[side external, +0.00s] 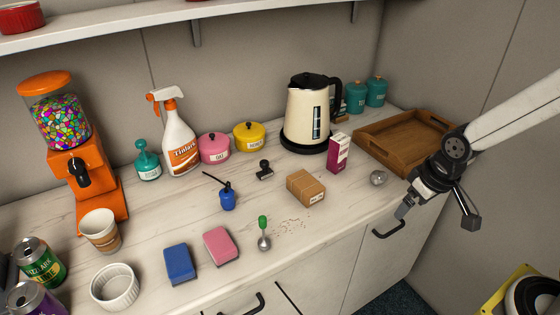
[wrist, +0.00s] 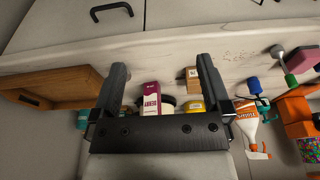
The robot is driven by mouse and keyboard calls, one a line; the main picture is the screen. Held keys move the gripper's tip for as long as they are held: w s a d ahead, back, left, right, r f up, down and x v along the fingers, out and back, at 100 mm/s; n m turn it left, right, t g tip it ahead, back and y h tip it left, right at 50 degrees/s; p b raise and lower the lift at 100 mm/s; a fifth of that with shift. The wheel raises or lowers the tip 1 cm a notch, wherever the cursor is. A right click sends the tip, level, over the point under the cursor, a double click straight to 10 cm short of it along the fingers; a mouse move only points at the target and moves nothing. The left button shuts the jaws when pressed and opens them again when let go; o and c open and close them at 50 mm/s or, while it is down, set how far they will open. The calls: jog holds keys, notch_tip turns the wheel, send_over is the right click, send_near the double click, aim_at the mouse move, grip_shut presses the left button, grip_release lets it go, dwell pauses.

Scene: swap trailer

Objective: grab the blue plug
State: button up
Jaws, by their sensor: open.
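The likeliest match for the blue plug is a small round blue object (side external: 227,200) with a thin black stem leaning up to the left. It stands on the counter left of centre in the side view; whether it is a plug I cannot tell. A small blue shape (wrist: 253,85) at the right of the wrist view may be the same object. My gripper (side external: 437,213) is open and empty, at the right front of the counter, well apart from the blue object. Its two fingers also show in the wrist view (wrist: 161,68), spread wide with nothing held.
A wooden tray (side external: 372,150) and kettle (side external: 306,115) are behind. Blue (side external: 179,263) and pink (side external: 220,245) sponges lie in front.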

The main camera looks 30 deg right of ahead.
jog(key=m+t+y, duration=0.1)
jog(key=m+y, duration=1.2)
jog(key=m, duration=0.8)
send_near(228, 196)
jog(key=shift+w+a+f, duration=0.25)
jog(key=shift+a+f, duration=0.1)
jog(key=shift+f, duration=0.25)
jog(key=shift+w+a+f, duration=0.25)
jog(key=shift+a+f, duration=0.05)
jog(key=shift+f, duration=0.3)
jog(key=shift+w+a+m+t, duration=0.2)
jog(key=shift+w+m+t, duration=0.1)
jog(key=shift+w+m, duration=0.1)
jog(key=shift+x, duration=1.3)
jog(key=shift+s+f, duration=0.1)
jog(key=shift+x, duration=2.55)
